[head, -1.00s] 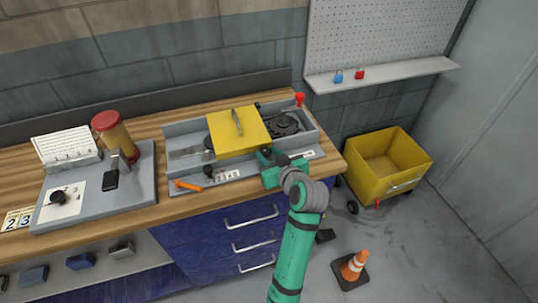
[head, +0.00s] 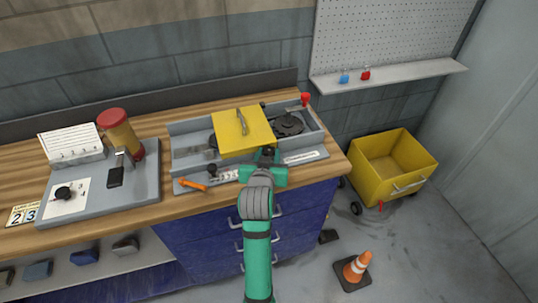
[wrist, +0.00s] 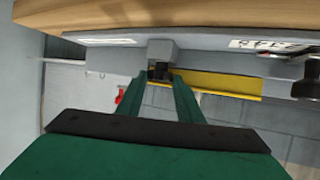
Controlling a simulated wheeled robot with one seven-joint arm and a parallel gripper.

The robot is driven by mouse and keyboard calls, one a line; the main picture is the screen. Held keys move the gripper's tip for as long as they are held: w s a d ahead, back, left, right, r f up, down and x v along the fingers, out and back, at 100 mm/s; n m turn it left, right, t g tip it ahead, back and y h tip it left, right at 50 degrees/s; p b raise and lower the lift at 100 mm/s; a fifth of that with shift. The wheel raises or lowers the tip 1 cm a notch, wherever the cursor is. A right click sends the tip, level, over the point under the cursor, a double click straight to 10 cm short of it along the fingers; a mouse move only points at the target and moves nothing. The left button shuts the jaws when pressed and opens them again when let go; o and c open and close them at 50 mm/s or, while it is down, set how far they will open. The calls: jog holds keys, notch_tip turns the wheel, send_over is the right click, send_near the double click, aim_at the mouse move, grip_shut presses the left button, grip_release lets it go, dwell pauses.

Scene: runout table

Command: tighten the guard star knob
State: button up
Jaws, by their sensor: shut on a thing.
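The yellow guard (head: 240,133) lies over the grey machine bed (head: 190,128) on the wooden bench. It shows as a yellow strip in the wrist view (wrist: 225,84). My gripper (head: 267,158) is at the guard's front right corner. In the wrist view my gripper (wrist: 162,78) has its green fingers on both sides of a small dark knob (wrist: 159,70) on a grey block, and is shut on it. I take this for the guard star knob; its star shape is mostly hidden by the fingers. Its dark top (head: 267,152) shows in the head view.
A second black knob (head: 212,170) and an orange-handled tool (head: 192,184) are at the bed's front, left of my gripper. A red knob (head: 305,99) stands at the back right. A yellow bin (head: 395,165) and a cone (head: 355,267) are on the floor.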

jog(key=shift+a, duration=0.1)
dwell(0.3)
jog(key=o, duration=1.1)
jog(key=shift+c, duration=0.2)
jog(key=shift+f, duration=0.1)
